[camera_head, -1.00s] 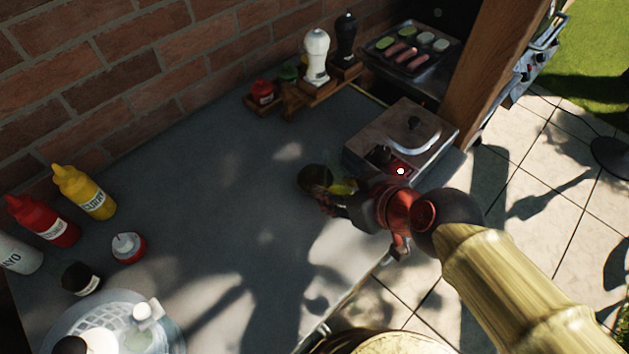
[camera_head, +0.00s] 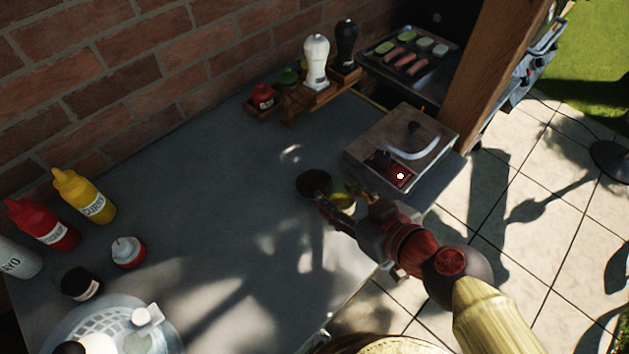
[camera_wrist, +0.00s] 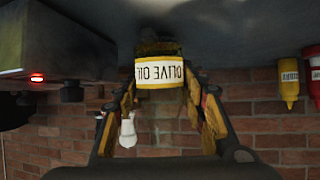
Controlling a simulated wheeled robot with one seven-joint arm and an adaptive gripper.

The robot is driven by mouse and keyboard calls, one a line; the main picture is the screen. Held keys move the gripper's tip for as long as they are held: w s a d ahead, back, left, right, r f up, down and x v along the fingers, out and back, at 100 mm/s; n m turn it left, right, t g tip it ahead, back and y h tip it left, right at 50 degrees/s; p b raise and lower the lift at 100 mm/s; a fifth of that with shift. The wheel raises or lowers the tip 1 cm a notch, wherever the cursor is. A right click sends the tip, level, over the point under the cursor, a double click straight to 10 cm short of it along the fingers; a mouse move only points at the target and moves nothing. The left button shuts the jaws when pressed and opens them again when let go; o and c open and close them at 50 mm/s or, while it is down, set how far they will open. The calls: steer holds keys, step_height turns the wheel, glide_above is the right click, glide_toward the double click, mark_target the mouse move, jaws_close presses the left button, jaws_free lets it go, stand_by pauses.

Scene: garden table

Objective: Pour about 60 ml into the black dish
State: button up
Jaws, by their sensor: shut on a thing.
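The black dish (camera_head: 314,182) is a small dark round shape on the grey counter in the head view, just left of my gripper. My gripper (camera_head: 346,208) is shut on the olive oil bottle. The bottle shows as a small yellow-green patch (camera_head: 343,199) in the head view, partly hidden by my gripper. In the wrist view its yellow and white label (camera_wrist: 159,72) appears upside down, and so does the room, so the bottle looks about upright. My gripper's fingers (camera_wrist: 160,112) flank the bottle. I cannot make out the dish in the wrist view or see its contents.
A metal burner box (camera_head: 400,145) with a lid stands close behind my gripper. A wooden rack (camera_head: 310,97) with shakers is at the back. Sauce bottles (camera_head: 85,195) and a white basket (camera_head: 90,325) stand at the left. The middle counter (camera_head: 215,195) is clear.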

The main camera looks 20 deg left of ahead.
steer(key=shift+s+d+f+t+y, duration=0.1)
steer(key=shift+d+t+y, duration=0.05)
steer(key=shift+t+y, duration=0.4)
stand_by(0.4)
